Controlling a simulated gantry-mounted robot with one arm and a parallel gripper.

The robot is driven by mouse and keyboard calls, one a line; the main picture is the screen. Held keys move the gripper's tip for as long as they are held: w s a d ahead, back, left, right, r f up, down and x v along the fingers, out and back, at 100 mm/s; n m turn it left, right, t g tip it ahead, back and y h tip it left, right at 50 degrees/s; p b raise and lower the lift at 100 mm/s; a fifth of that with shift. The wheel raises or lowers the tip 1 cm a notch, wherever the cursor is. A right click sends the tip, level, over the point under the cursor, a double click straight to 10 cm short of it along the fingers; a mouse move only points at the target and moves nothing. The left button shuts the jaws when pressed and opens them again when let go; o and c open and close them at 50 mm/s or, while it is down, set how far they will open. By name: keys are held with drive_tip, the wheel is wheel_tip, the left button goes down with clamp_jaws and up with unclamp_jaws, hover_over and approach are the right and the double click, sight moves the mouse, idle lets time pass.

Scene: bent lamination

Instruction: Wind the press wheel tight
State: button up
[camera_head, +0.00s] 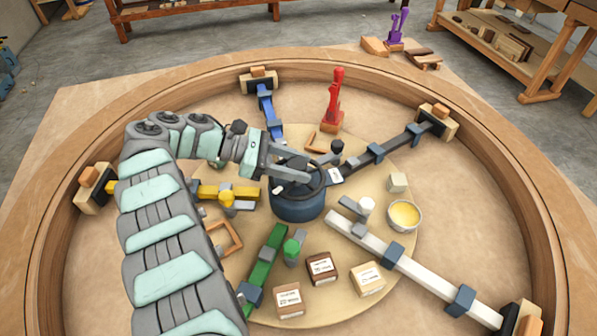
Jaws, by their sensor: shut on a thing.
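The press wheel (321,190) is a dark ring on top of a round blue press body (298,208) at the middle of the round board. A dark knob (337,147) stands up at its far right side. The fingers and wrist hide part of the wheel, so the exact grip point is hard to see.
Coloured clamp bars, including a blue bar (267,108), a yellow bar (222,192), a green bar (263,262) and a white bar (420,272), radiate towards the curved wooden rim (520,190). A red tool (334,98), a bowl (404,215) and small boxes (321,267) stand around the press.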

drive_tip(key=shift+r, duration=0.1)
drive_tip(key=o, duration=1.2)
drive_tip(key=shift+a, duration=0.2)
drive_tip(key=shift+o, duration=0.8)
drive_tip(key=shift+d, duration=0.15)
drive_tip(key=shift+b, duration=0.3)
